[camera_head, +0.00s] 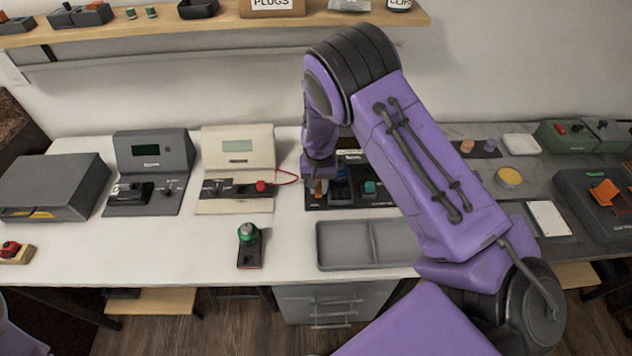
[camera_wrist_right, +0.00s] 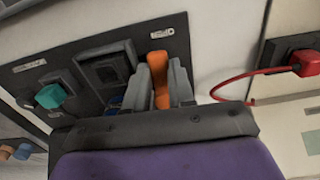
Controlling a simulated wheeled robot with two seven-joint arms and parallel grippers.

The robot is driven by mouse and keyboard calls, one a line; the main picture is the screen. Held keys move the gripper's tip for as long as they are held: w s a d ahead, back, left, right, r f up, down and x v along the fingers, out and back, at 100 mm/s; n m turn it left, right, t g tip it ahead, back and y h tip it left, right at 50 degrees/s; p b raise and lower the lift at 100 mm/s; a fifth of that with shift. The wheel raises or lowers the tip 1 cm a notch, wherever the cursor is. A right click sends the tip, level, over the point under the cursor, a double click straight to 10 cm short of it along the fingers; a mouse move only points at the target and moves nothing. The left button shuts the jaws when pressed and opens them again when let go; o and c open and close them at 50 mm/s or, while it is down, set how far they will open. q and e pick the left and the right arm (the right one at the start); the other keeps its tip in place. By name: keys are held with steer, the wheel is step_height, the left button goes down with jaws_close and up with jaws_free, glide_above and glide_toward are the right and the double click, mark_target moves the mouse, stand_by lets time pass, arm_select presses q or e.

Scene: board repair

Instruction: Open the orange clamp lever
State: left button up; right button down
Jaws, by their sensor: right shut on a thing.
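The orange clamp lever (camera_wrist_right: 158,62) stands up from a dark panel (camera_wrist_right: 60,62) in the right wrist view. My right gripper (camera_wrist_right: 162,84) has its two grey fingers on either side of the lever, shut on it. In the head view, only a bit of orange (camera_head: 318,187) shows below my right gripper (camera_head: 319,179), at the panel's left end. My right arm hides part of the panel there. A small label reading OPEN (camera_wrist_right: 162,32) lies near the lever. My left gripper is not in view.
On the panel sit a teal block (camera_wrist_right: 49,96) and dark sockets. A red plug (camera_head: 262,186) with a red wire is left of the gripper. A grey tray (camera_head: 345,246) lies in front, and a green-topped part (camera_head: 248,235) stands left of it. The white table's front left is mostly clear.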

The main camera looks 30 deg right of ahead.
mark_target(319, 189)
steer(key=shift+d+n, duration=0.2)
steer(key=shift+n, duration=0.1)
steer(key=c, duration=1)
jaws_free()
steer(key=shift+f, duration=0.1)
steer(key=shift+o, duration=0.2)
step_height(319, 189, up, 10)
steer(key=b, duration=0.1)
steer(key=shift+r, duration=0.25)
